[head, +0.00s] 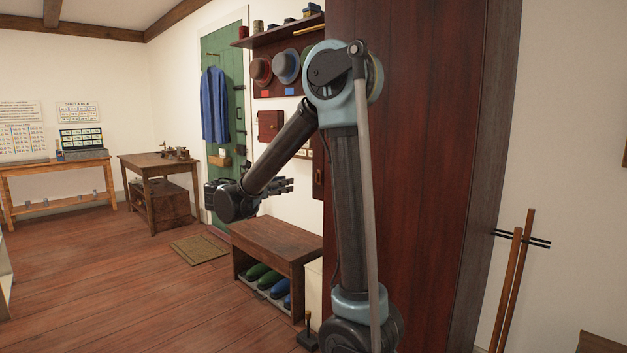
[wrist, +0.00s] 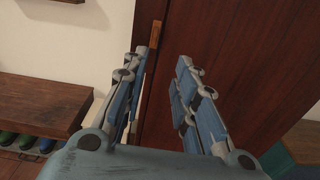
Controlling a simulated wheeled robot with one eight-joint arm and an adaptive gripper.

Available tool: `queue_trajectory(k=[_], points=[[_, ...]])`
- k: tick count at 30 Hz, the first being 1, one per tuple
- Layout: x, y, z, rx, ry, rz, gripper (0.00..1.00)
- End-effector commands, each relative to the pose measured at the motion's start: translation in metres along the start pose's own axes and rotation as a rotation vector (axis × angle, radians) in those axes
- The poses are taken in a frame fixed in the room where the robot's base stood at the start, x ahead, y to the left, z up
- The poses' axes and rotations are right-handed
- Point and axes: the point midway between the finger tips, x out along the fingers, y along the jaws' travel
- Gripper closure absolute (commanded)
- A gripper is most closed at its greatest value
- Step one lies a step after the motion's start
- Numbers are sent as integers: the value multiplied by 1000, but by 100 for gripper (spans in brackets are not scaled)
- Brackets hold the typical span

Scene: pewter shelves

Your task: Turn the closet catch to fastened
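The closet (head: 430,130) is a tall dark red-brown cabinet; its wood also fills the middle and right of the wrist view (wrist: 235,50). In the wrist view a small lighter-brown wooden piece (wrist: 154,34) lies against the dark wood near a vertical seam, its long side close to upright. It looks like the catch. My gripper (wrist: 165,60) is open and empty, with the piece just beyond and a little left of the gap between its fingertips. They look apart, though depth is hard to tell. In the head view my gripper (head: 290,185) is left of the closet, and no catch can be made out.
A low bench (head: 275,240) with several shoes underneath stands below my gripper; its top also shows in the wrist view (wrist: 40,105). Hats hang on a wall rack (head: 287,68) behind my arm. Two poles (head: 515,275) lean right of the closet. Open floor lies at left.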

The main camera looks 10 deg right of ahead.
Motion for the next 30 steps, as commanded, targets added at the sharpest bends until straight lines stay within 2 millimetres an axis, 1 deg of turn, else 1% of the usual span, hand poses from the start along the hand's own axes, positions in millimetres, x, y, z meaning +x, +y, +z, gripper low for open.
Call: queue_trajectory(k=[1, 4, 8, 11, 30], points=[[-4, 5, 1, -12, -13, 5, 73], [-6, 9, 3, -28, -31, 8, 73], [2, 10, 3, -32, -35, 7, 73], [15, 9, 4, -31, -34, 6, 73], [115, 10, 7, -30, -33, 6, 73]])
